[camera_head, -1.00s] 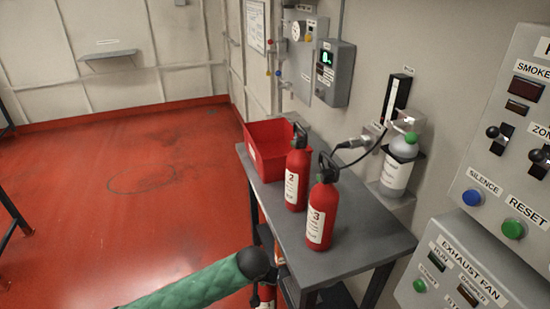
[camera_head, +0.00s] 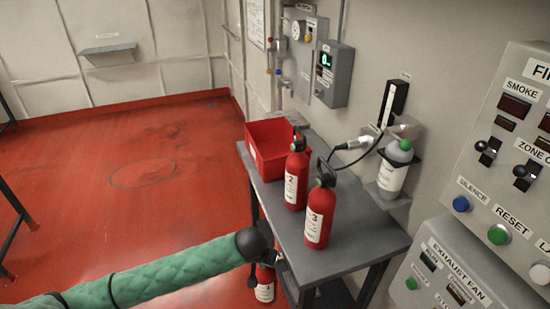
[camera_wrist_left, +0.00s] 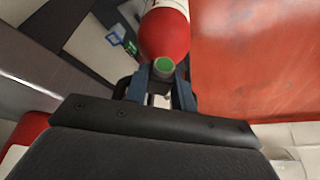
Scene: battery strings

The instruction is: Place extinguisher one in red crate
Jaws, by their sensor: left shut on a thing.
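My left gripper (camera_head: 277,257) is beside the front left edge of the grey table, partly hidden by its black wrist in the head view. It is shut on extinguisher one (camera_head: 265,286), a red cylinder with a white label that hangs below table-top height. In the left wrist view the fingers (camera_wrist_left: 160,92) close around the top by a green round cap, with the red body (camera_wrist_left: 164,32) beyond. The red crate (camera_head: 272,168) stands open at the table's far left end. I cannot see its floor well. My right gripper is not in view.
Extinguisher two (camera_head: 296,182) and extinguisher three (camera_head: 319,218) stand upright on the grey table (camera_head: 350,245), between its near end and the crate. A bottle (camera_head: 392,175) sits in a wall holder behind. The red floor left of the table is open.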

